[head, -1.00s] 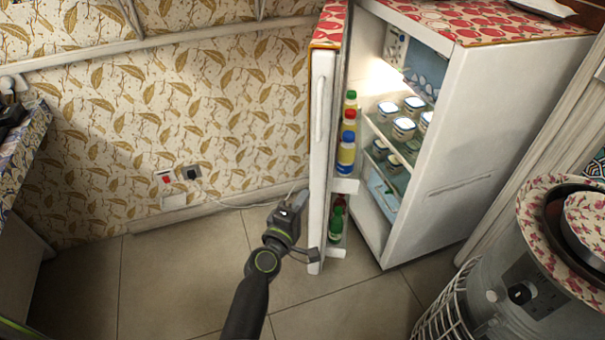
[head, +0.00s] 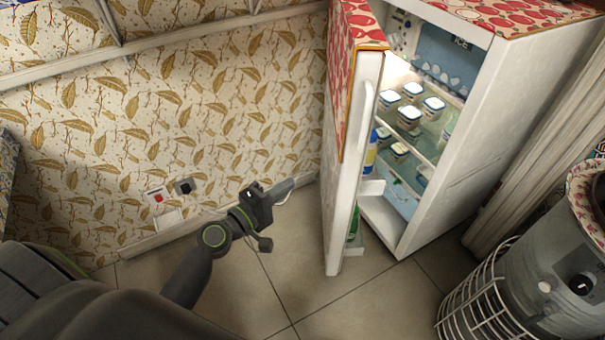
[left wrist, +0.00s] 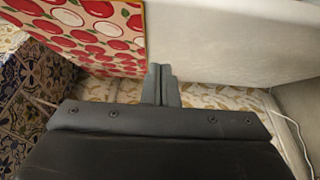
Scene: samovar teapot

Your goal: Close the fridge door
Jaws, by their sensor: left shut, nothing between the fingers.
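The fridge (head: 475,130) stands at the right of the head view with its inside showing. Its white door (head: 352,170) is partly open, with a red patterned cover on its outer face and a vertical handle (head: 363,115) near its edge. My left gripper (head: 290,183) is shut and empty, to the left of the door, on its outer side and apart from it in the head view. In the left wrist view the shut fingers (left wrist: 160,85) point toward a pale panel and the red patterned cover (left wrist: 85,35). Contact cannot be told. My right gripper is not in view.
A metal samovar (head: 545,255) with a wire guard stands at lower right. Wall sockets (head: 170,190) and a cable are at the left. The tiled floor (head: 300,280) before the door is clear.

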